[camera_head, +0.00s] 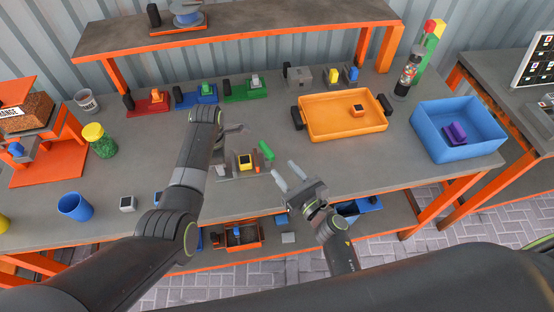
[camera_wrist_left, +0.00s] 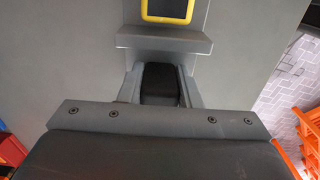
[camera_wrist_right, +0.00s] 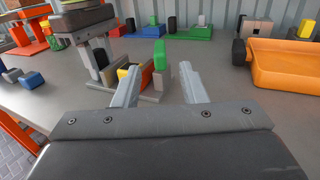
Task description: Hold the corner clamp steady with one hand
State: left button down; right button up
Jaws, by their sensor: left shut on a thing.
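The corner clamp (camera_head: 246,162) is a grey fixture on the bench with a black block in a yellow frame, an orange part and a green part. My left gripper (camera_head: 222,158) is over its left side. In the left wrist view its fingers are shut on a black grip of the corner clamp (camera_wrist_left: 160,82), below the yellow-framed block. My right gripper (camera_head: 284,176) is open and empty, at the right front of the clamp. In the right wrist view the clamp's green part (camera_wrist_right: 159,55) stands just beyond the open fingers. My left arm hides part of the clamp's left side.
Red, blue and green fixtures (camera_head: 245,91) line the back. A blue cup (camera_head: 74,207) stands at the left front.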

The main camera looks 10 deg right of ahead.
jog(key=shift+v, duration=0.9)
jog(key=shift+c, duration=0.2)
